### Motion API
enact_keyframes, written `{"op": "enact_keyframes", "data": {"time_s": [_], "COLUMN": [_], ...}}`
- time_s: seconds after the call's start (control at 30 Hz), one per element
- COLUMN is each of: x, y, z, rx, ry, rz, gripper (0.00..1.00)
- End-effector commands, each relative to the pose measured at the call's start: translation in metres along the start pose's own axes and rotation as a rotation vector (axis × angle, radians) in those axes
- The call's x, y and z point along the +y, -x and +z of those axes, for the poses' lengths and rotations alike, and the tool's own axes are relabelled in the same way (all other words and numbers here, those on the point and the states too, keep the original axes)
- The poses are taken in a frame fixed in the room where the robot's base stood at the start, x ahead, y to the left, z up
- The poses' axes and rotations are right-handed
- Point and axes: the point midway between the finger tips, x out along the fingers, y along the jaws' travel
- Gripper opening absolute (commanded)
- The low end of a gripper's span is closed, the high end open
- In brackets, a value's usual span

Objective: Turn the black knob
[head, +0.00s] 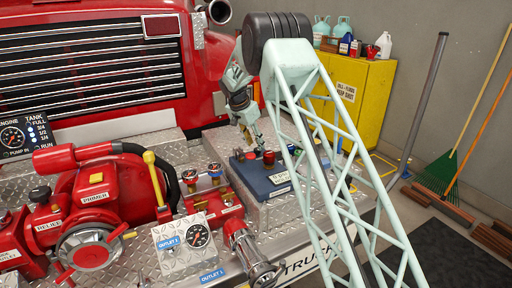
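Two small dark round knobs or gauges (190,175) stand on red valve fittings near the middle. A blue box (266,179) with small dark and red parts on its top lies on the diamond plate. I cannot tell from the picture which of these is the task's knob. My gripper (256,139) is at upper centre, pointing down just above the back of the blue box, far right of the relief fitting. Its fingers are too small to tell open from shut.
The red pump (90,193) with a yellow-handled lever (155,177) fills the left. A gauge panel (185,245) and a red outlet pipe (240,238) stand in front. A yellow cabinet (375,105) with bottles is behind right. Brooms (470,120) lean on the wall.

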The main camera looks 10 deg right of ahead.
Motion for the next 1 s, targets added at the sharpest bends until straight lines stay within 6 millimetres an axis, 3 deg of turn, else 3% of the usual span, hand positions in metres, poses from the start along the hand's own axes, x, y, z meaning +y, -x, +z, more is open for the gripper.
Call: {"op": "enact_keyframes", "data": {"time_s": [0.5,0.7,1.0], "x": [0.0,0.0,0.0], "y": [0.072,0.084,0.086], "z": [0.0,0.0,0.0], "rx": [0.0,0.0,0.0], "ry": [0.001,0.001,0.001], "rz": [0.0,0.0,0.0], "gripper": [0.34,0.34,0.34]}}
